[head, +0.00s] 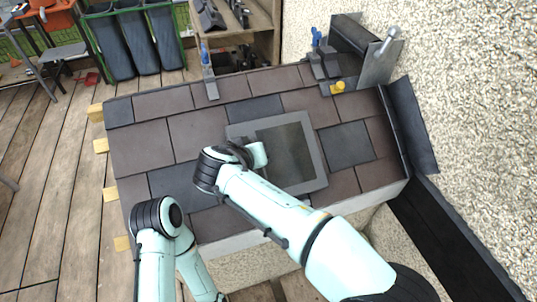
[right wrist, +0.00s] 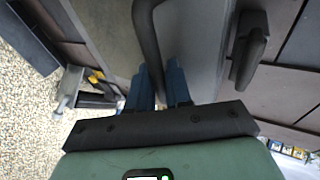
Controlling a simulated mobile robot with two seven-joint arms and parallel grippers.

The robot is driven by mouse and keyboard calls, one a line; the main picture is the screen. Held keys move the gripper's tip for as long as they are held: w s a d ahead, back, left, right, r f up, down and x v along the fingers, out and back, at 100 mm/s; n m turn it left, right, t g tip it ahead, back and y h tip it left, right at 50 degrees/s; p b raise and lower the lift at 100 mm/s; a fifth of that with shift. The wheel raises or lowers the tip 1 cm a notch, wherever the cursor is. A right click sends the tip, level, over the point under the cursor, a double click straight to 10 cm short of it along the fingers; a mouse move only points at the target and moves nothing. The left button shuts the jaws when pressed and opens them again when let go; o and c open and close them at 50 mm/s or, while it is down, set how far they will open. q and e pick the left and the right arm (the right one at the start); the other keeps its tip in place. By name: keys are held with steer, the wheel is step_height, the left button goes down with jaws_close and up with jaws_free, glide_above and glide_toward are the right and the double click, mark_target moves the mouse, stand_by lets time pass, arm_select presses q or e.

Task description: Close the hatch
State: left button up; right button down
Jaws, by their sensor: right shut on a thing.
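The hatch (head: 320,160) is a grey-framed window with a dark pane in the tiled roof. It looks flat or nearly flat against the tiles; I cannot tell whether a small gap is left. My right gripper (right wrist: 160,88) is at the hatch's left side in the head view, mostly hidden by my wrist. In the right wrist view its blue fingers are shut on the dark curved handle (right wrist: 148,35), close to the grey hatch panel (right wrist: 195,35). A dark latch-like fitting (right wrist: 250,50) is right of the handle. My left arm is folded at lower left, its gripper out of frame.
Brown and slate tiles (head: 195,132) surround the hatch. A blue-handled tool (head: 209,72) lies on the upper roof edge. More tools and a yellow item (head: 338,87) are at the top right, beside the pebbled wall (head: 450,100). Wooden deck (head: 50,190) is open at left.

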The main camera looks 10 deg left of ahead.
steer(key=shift+a+f+h, duration=0.45)
steer(key=shift+f+h, duration=0.05)
steer(key=shift+f, duration=0.35)
steer(key=shift+w+d+f, duration=0.1)
steer(key=c, duration=1.4)
jaws_free()
steer(key=v, duration=1.4)
steer(key=shift+w, duration=0.15)
